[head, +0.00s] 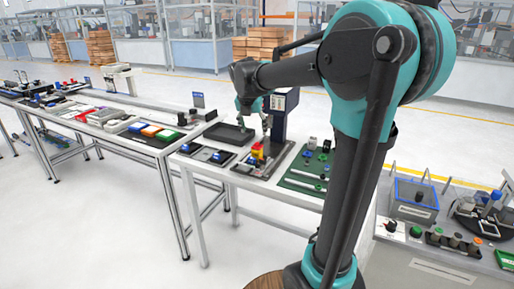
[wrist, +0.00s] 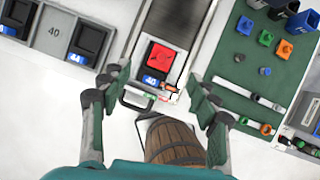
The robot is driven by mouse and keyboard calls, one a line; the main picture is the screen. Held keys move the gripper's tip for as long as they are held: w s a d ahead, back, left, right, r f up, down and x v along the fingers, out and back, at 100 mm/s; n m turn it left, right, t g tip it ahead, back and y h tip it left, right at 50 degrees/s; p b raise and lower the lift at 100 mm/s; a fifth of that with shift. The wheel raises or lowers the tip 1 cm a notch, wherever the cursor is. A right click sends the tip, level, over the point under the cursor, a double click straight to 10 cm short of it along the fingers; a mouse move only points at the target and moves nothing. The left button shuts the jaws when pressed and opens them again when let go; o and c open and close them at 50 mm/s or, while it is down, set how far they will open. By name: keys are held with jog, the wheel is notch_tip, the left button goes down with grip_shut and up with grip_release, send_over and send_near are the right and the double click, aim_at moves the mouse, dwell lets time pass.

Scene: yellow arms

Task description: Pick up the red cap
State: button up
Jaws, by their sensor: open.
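The red cap (wrist: 160,57) is a small square red piece in the wrist view. It sits in a light holder at the near end of a dark track, with a blue label (wrist: 151,80) just below it. In the head view, a small red spot (head: 257,153) beside a yellow part on the middle table looks like the same place. My gripper (wrist: 158,88) is open and empty, its two dark fingers spread on either side below the cap and apart from it. In the head view my gripper (head: 253,118) hangs above this table.
A green mat (wrist: 243,65) with small coloured parts and light rods lies right of the track. Dark trays (wrist: 88,40) with blue labels lie left. A dark upright machine (head: 282,112) stands behind the gripper in the head view. A wooden barrel (wrist: 172,142) is below the table edge.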

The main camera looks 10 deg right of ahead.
aim_at(257, 143)
jog(key=shift+x, duration=3.95)
jog(key=shift+s+d, duration=0.1)
jog(key=shift+d, duration=0.05)
jog(key=shift+c, duration=0.3)
jog(key=c, duration=0.8)
